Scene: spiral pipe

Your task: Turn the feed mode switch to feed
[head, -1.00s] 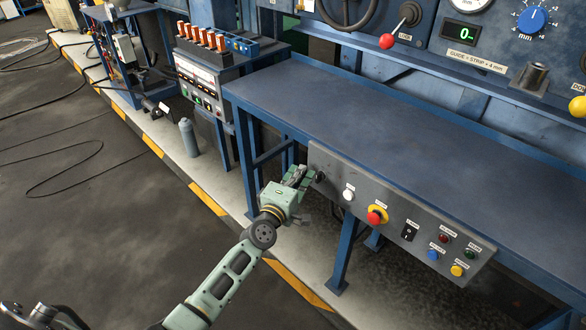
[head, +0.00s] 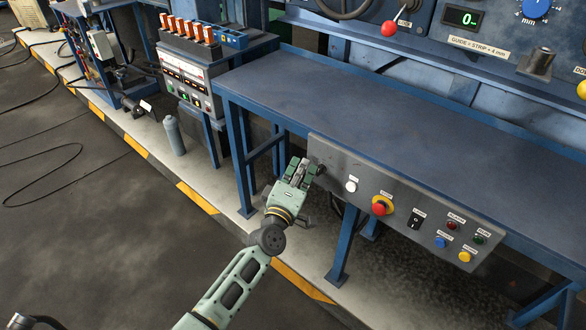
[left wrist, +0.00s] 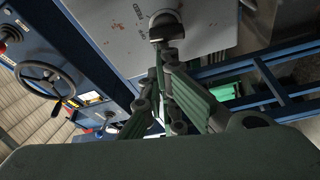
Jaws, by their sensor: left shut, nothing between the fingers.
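The feed mode switch, a dark knob (head: 320,168), sits at the left end of the grey control panel (head: 400,195) on the front of the blue bench. The knob's exact setting is unclear. My right gripper is not in view.
The blue bench top (head: 380,120) overhangs above. A blue leg (head: 345,245) stands below the panel.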

